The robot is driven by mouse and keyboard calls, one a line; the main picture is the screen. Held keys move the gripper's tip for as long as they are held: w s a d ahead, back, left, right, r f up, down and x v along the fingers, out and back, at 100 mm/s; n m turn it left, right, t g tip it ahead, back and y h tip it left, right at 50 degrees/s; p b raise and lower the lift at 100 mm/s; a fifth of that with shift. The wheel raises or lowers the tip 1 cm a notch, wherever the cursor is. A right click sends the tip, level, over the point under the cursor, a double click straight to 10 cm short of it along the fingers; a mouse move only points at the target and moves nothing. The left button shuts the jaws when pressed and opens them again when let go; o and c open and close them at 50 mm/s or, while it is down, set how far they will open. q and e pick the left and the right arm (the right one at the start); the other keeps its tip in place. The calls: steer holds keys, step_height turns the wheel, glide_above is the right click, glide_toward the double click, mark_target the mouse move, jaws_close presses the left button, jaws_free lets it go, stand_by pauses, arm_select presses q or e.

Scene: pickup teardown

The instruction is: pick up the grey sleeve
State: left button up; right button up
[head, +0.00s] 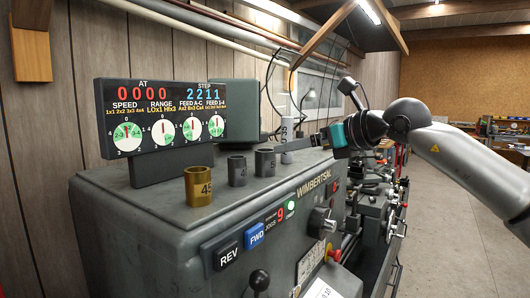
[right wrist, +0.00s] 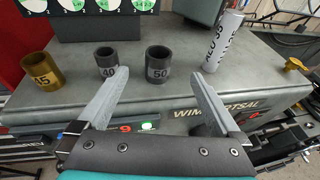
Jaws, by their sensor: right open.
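Two dark grey sleeves stand upright on the lathe headstock top. One is marked 40 (head: 237,171), also in the right wrist view (right wrist: 107,64). The other is marked 50 (head: 264,161), also in the right wrist view (right wrist: 158,65). I cannot tell which one the task names. My right gripper (head: 297,145) is open and empty, coming in from the right. In the right wrist view its fingertips (right wrist: 156,80) are spread, with the 50 sleeve showing beyond the gap between them. My left gripper is not in view.
A brass sleeve marked 45 (head: 198,187) stands left of the grey ones. A tall pale cylinder with lettering (right wrist: 223,42) stands right of the 50 sleeve. The display panel (head: 160,118) rises behind. The headstock's top (head: 130,200) is clear at the left.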

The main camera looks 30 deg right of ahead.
mark_target(265, 153)
steer(key=p+x, duration=0.3)
steer(key=x, duration=0.1)
steer(key=shift+w+a, duration=0.15)
steer(key=shift+w, duration=0.05)
steer(key=shift+w+a+f+p, duration=0.1)
steer(key=shift+w+f+p, duration=0.15)
steer(key=shift+w+p, duration=0.3)
steer(key=shift+w+a+f+p, duration=0.1)
steer(key=shift+w+p, duration=0.05)
steer(key=shift+w, duration=0.15)
steer(key=shift+w+a+f+p, duration=0.1)
steer(key=shift+w+p, duration=0.05)
steer(key=shift+w, duration=0.15)
steer(key=p+x, duration=0.1)
steer(key=x, duration=0.2)
steer(key=shift+w+f, duration=0.2)
steer(key=shift+w, duration=0.25)
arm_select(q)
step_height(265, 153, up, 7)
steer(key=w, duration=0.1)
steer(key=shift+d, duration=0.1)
arm_select(e)
steer(key=shift+c, duration=0.4)
jaws_close()
steer(key=shift+r, duration=0.1)
